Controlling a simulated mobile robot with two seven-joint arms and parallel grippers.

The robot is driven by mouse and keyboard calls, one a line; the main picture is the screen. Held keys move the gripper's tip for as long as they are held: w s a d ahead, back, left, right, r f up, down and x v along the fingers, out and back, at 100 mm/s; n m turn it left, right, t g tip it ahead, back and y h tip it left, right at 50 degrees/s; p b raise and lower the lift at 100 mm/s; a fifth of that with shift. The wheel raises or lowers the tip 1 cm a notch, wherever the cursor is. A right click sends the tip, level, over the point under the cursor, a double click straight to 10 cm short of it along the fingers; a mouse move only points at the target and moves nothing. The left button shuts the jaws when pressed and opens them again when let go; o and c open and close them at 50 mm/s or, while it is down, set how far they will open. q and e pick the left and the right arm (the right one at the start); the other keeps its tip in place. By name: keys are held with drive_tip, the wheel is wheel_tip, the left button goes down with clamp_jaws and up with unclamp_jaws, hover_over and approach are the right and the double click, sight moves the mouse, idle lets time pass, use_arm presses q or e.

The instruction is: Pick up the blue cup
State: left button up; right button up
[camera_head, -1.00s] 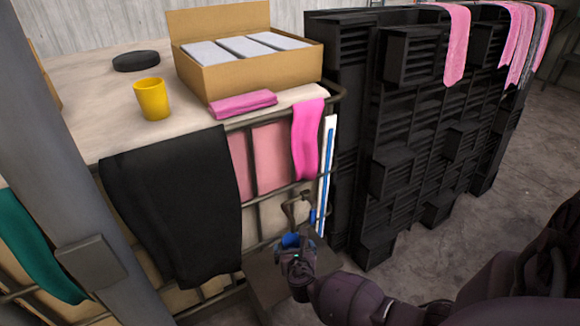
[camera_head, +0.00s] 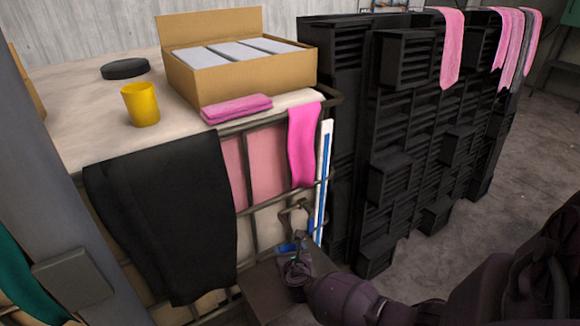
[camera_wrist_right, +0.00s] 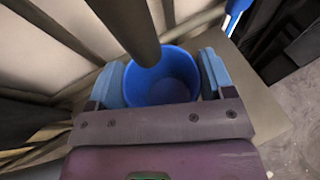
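The blue cup (camera_wrist_right: 178,92) is in the right wrist view, upright with its mouth toward the camera. The two pale blue fingers of my right gripper (camera_wrist_right: 162,82) stand on either side of it, very close to its wall. I cannot tell whether both press on it. A grey pipe crosses over the cup's mouth from above. In the head view my right gripper (camera_head: 295,262) is low beside the rack, with only a little blue of the cup (camera_head: 287,247) showing. My left gripper is not in view.
A pipe with a tap (camera_head: 297,215) is just above my right gripper. The table (camera_head: 75,90) holds a yellow cup (camera_head: 141,104), a cardboard box (camera_head: 240,80) and a folded pink cloth (camera_head: 236,108). Black crates (camera_head: 410,150) stand to the right, with open floor (camera_head: 530,170) beyond.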

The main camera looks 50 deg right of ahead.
drive_tip(key=c, duration=0.4)
drive_tip(key=shift+r, duration=0.1)
